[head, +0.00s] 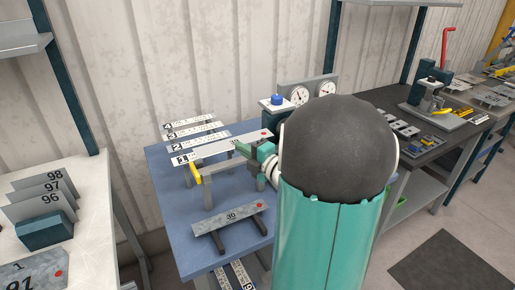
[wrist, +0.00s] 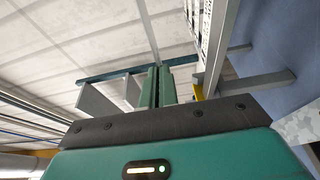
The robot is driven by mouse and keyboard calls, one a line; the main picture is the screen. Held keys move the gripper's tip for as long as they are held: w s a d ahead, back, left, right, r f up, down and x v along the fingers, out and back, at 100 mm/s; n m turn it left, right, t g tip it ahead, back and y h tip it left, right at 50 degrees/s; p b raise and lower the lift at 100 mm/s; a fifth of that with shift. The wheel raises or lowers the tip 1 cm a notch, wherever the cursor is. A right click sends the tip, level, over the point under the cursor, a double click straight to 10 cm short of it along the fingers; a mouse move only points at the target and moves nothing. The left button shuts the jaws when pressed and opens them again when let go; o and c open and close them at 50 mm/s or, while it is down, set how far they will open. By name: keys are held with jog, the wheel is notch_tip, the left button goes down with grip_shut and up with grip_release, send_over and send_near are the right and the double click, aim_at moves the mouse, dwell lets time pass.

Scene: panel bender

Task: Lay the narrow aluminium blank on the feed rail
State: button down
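The rail also shows in the wrist view (wrist: 224,45), right of the fingers. My gripper (head: 253,150) is above the bench beside the rail. In the wrist view its green fingers (wrist: 157,70) are close together with nothing visible between them.
A plate marked 30 (head: 229,217) rests on two dark supports at the bench front. Several numbered strips (head: 190,125) lie at the back. A pale table (head: 95,215) with numbered plates is at left.

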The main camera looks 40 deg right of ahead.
notch_tip(320, 180, down, 6)
dwell(0.7)
jog(key=shift+f, duration=0.5)
jog(key=c, duration=2.1)
grip_release()
jog(key=o, duration=0.5)
jog(key=shift+r, duration=0.1)
jog(key=shift+s, duration=0.1)
jog(key=s, duration=1.3)
jog(key=shift+s+d, duration=0.15)
jog(key=shift+s, duration=0.2)
